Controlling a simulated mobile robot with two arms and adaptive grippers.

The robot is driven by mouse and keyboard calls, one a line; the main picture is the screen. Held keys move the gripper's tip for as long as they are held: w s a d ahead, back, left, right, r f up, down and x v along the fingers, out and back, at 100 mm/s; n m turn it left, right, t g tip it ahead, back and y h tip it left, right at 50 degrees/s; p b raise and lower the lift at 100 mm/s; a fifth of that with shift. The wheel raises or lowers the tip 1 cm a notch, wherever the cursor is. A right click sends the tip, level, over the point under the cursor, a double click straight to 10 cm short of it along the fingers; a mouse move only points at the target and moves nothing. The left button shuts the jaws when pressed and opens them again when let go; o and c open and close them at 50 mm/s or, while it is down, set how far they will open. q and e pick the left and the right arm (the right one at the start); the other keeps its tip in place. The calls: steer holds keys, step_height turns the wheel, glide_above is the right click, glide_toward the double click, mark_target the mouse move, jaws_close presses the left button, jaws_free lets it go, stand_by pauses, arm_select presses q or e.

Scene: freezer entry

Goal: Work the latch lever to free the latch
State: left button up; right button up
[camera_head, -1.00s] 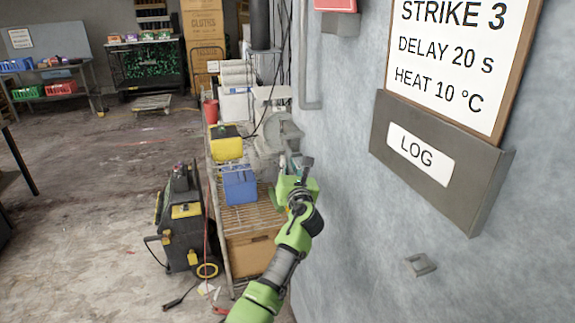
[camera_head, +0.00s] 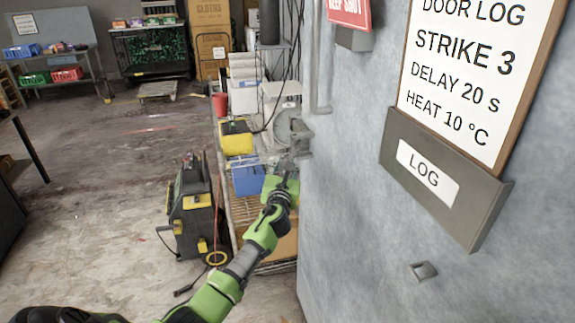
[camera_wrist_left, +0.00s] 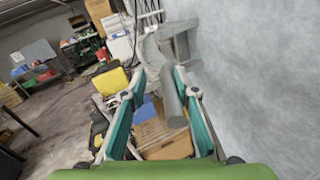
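The grey latch (camera_head: 301,138) sits at the left edge of the pale blue-grey door (camera_head: 360,190). In the left wrist view its grey bracket (camera_wrist_left: 180,42) is at the top, and a grey cylindrical lever (camera_wrist_left: 172,98) points down toward the camera. My left gripper (camera_head: 289,168) is just below the latch in the head view. In the left wrist view the teal fingers of my left gripper (camera_wrist_left: 160,78) are spread apart. The lever end lies between them in the picture, nearer the right finger; I cannot tell whether it touches. My right gripper is not in view.
A wire shelf cart with a yellow bin (camera_head: 236,138), a blue bin (camera_head: 248,180) and a cardboard box stands left of the door, behind my arm. A black and yellow machine (camera_head: 195,212) stands on the floor. A log holder (camera_head: 440,185) juts from the door.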

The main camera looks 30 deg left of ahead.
arm_select(q)
steer(key=shift+s, duration=0.1)
steer(key=shift+f, duration=0.1)
steer(key=v, duration=1.2)
stand_by(0.4)
